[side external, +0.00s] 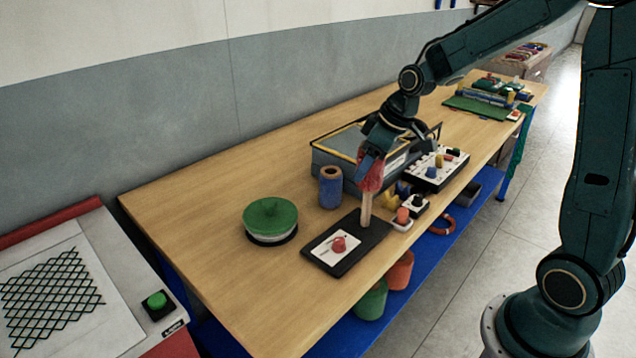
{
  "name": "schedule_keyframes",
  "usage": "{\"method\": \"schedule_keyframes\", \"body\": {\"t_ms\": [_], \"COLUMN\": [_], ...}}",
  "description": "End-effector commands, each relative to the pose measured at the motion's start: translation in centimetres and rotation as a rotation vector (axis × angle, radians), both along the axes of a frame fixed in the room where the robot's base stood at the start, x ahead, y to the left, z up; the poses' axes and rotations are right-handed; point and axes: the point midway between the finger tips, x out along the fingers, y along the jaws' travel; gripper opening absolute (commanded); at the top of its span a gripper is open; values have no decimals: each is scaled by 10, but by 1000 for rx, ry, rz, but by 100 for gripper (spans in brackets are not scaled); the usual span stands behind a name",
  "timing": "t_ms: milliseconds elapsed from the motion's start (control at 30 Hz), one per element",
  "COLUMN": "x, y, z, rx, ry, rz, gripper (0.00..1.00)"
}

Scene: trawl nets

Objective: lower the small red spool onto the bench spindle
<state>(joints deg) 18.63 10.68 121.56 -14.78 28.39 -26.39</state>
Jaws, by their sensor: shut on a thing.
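The small red spool (371,180) is between the jaws of my gripper (372,163), which is shut on it. The bench spindle (366,209) is a pale wooden peg standing upright on a black base board (374,242). The spool is at the upper end of the peg and hides its tip. From this side I cannot tell whether the spool is around the peg, or just above or in front of it. The lower part of the peg is bare down to the board.
A blue spool (330,190) and a green-lidded round container (270,217) stand left of the board. A grey bin (336,150) is close behind my gripper. The bench's left end is clear.

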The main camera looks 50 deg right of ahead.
Motion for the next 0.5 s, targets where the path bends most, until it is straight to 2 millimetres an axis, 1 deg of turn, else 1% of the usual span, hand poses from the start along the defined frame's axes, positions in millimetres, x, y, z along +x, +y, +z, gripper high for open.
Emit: {"method": "schedule_keyframes", "body": {"t_ms": [500], "x": [0], "y": [0], "z": [-13], "rx": [0], "ry": [0], "rz": [1], "gripper": [28]}}
